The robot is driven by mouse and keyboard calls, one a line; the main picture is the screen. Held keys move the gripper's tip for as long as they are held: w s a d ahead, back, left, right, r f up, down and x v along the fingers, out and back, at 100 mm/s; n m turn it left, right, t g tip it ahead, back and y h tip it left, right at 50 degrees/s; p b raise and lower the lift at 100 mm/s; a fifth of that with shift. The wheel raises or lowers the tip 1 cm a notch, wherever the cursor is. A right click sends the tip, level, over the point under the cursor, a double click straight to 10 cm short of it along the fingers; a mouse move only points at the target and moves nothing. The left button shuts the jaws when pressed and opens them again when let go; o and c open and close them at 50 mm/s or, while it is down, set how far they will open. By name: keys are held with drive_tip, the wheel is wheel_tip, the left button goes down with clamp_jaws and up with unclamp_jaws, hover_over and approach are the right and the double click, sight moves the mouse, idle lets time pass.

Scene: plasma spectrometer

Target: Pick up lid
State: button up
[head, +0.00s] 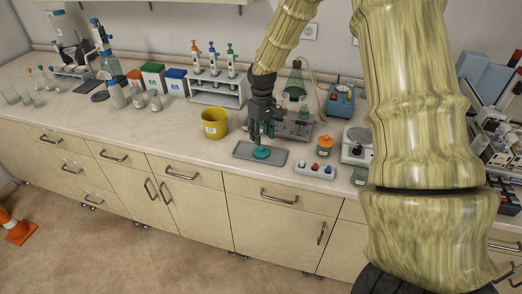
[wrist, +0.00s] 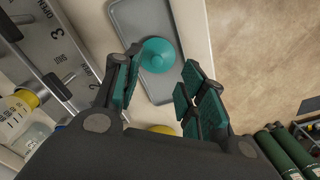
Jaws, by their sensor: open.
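The lid (head: 262,153) is a round teal piece lying on a grey tray (head: 279,161) near the front edge of the counter. It also shows in the wrist view (wrist: 158,54), with a small raised knob in its middle. My gripper (head: 257,139) is right above the lid and points down. In the wrist view my gripper (wrist: 162,76) is open and its teal-padded fingers have nothing between them. The lid lies beyond the fingertips, closer to the left finger. I cannot tell the exact height gap.
A yellow bucket (head: 215,123) stands left of the tray. An instrument with a flask (head: 294,108) is behind it. A small rack of vials (head: 315,170), an orange-lidded jar (head: 324,146) and a balance (head: 358,147) stand to the right.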

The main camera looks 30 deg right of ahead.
sight(261, 147)
drive_tip(key=shift+w+f, duration=0.45)
drive_tip(key=shift+f, duration=0.35)
drive_tip(key=shift+s+p, duration=0.3)
drive_tip(key=shift+s, duration=0.05)
drive_tip(key=shift+f, duration=0.25)
drive_tip(key=f+p, duration=0.1)
drive_tip(key=f, duration=0.2)
drive_tip(key=shift+w+d+p, duration=0.15)
drive_tip(key=shift+w+p, duration=0.2)
drive_tip(key=shift+w, duration=0.05)
drive_tip(key=shift+s+f, duration=0.1)
drive_tip(key=shift+f, duration=0.55)
clamp_jaws()
